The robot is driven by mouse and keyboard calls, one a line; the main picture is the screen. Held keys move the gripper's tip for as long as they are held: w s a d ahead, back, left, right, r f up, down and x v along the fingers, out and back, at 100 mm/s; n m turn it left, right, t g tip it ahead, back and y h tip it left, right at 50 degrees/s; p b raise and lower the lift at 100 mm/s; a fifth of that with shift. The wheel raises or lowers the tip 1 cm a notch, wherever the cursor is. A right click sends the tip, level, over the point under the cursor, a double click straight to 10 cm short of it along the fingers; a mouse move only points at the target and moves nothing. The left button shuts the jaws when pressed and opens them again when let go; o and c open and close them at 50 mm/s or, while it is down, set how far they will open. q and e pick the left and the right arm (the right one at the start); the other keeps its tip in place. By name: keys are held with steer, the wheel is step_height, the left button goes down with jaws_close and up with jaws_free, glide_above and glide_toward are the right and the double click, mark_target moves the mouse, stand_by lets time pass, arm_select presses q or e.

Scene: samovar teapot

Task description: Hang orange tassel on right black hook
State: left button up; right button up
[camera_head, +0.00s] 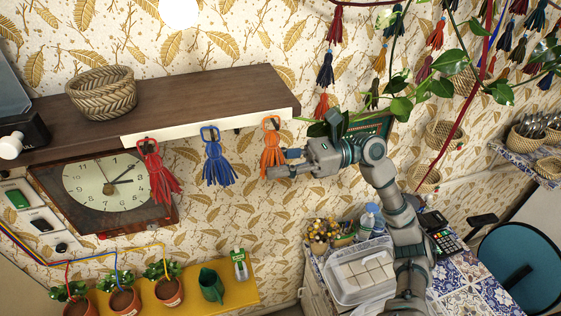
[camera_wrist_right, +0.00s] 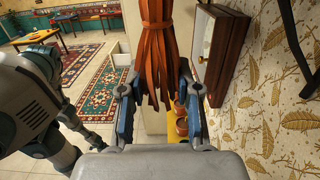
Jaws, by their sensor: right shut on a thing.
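The orange tassel (camera_head: 271,152) is upright at the right end of the wooden shelf's pale front edge, with its loop at the top. My right gripper (camera_head: 279,163) is shut on its strands from the right. In the right wrist view the tassel (camera_wrist_right: 166,35) lies between the two fingers (camera_wrist_right: 157,78) of this gripper. The right black hook is not clear behind the loop, and I cannot tell whether the loop is around it. A red tassel (camera_head: 158,172) and a blue tassel (camera_head: 215,158) hang at the same edge, to the left. My left gripper is not in view.
The wooden shelf (camera_head: 200,101) carries a woven basket (camera_head: 101,92). A clock (camera_head: 104,181) is below it at the left. Potted plants (camera_head: 122,300) stand on a yellow shelf below. A leafy vine (camera_head: 420,88) hangs near my right arm. The wall below the tassels is clear.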

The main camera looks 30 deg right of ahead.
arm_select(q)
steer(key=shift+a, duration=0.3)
arm_select(e)
steer(key=o, duration=1.1)
steer(key=shift+d, duration=0.1)
steer(key=shift+c, duration=0.2)
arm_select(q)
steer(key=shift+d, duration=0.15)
arm_select(e)
steer(key=shift+d, duration=0.3)
steer(key=shift+d, duration=0.1)
